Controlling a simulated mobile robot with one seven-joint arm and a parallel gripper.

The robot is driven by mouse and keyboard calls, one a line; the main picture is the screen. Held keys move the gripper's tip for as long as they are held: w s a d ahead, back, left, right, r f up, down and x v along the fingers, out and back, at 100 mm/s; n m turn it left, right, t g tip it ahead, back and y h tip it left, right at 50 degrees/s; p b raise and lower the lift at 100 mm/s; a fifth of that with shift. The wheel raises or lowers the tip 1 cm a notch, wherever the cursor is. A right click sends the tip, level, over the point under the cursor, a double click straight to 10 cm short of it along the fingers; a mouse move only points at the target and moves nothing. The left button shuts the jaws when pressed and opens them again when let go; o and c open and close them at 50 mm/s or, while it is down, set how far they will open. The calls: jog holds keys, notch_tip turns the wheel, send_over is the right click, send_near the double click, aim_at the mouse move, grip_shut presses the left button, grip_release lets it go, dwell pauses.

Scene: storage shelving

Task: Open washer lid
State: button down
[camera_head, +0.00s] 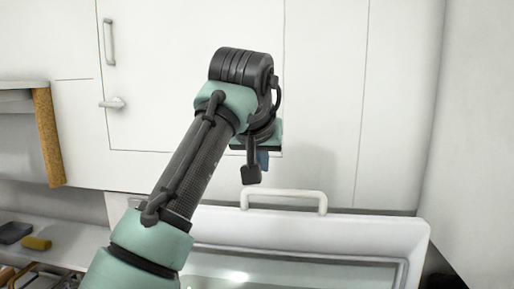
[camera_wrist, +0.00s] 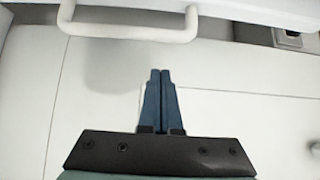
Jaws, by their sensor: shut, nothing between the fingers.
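The washer lid (camera_head: 220,222) is a white panel with a glassy window, low in the head view; its top edge shows at the top of the wrist view (camera_wrist: 225,8). A white bar handle (camera_head: 284,194) stands along its far edge and also shows in the wrist view (camera_wrist: 128,35). My gripper (camera_head: 262,160) is behind and left of the handle in the head view, partly hidden by my wrist. In the wrist view its blue fingers (camera_wrist: 160,72) are shut together and empty, apart from the handle. I cannot tell whether the lid is slightly raised.
White cabinet doors (camera_head: 330,90) with handles stand behind the arm. A shelf with a yellow sponge (camera_head: 37,243) and a dark item (camera_head: 14,232) is at lower left. A bare wall (camera_head: 480,130) bounds the right side.

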jog(key=shift+s+f+p, duration=0.15)
jog(key=shift+f+p, duration=0.45)
jog(key=shift+f, duration=0.35)
jog(key=shift+s+f+p, duration=0.1)
jog(key=shift+f+p, duration=0.45)
jog(key=shift+f, duration=0.35)
